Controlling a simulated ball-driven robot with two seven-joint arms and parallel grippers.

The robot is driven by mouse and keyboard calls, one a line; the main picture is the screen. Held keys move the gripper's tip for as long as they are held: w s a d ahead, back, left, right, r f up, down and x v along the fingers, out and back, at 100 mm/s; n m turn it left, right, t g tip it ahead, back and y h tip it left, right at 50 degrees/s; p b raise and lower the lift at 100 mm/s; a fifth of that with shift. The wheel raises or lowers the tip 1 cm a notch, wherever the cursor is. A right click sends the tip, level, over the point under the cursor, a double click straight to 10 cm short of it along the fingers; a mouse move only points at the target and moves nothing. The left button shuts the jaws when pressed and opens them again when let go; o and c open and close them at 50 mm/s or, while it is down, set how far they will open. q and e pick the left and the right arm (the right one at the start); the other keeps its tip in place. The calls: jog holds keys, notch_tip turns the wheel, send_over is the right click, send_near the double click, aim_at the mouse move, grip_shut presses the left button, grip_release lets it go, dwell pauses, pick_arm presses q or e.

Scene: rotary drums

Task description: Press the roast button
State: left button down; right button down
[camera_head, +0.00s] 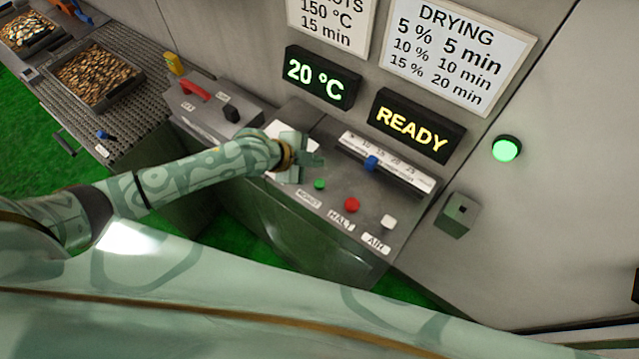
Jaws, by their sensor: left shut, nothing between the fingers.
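The roast button is the small green button (320,184) on the sloped grey control panel (335,214), above a label that seems to read "ROAST" (309,198). My left gripper (316,160) is above the panel, just up from the green button in the picture. It is shut and empty, and it appears apart from the button. A red button (352,204) labelled "HALT" and a white button (389,221) labelled "AIR" sit to the right. My right gripper is not in view.
A blue slider (371,163) sits on a scale behind the buttons. Displays read "20 °C" (316,77) and "READY" (415,124). A green lamp (506,148) glows on the wall. A red-handled lever (195,90) and filled trays (97,75) are at left.

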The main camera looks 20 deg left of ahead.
pick_arm(q)
jog(key=b, duration=0.5)
send_over(315, 185)
notch_tip(315, 185, down, 6)
jog(key=shift+r, duration=0.25)
jog(key=shift+w+f+b, duration=0.1)
jog(key=shift+f+b, duration=0.25)
jog(key=shift+f, duration=0.4)
dwell(0.7)
jog(key=shift+f, duration=0.4)
jog(key=shift+f+b, duration=0.55)
jog(key=shift+b, duration=0.1)
dwell(0.5)
jog(key=shift+r, duration=0.1)
jog(key=shift+r+p, duration=0.9)
jog(key=shift+p, duration=0.05)
jog(key=shift+r, duration=0.1)
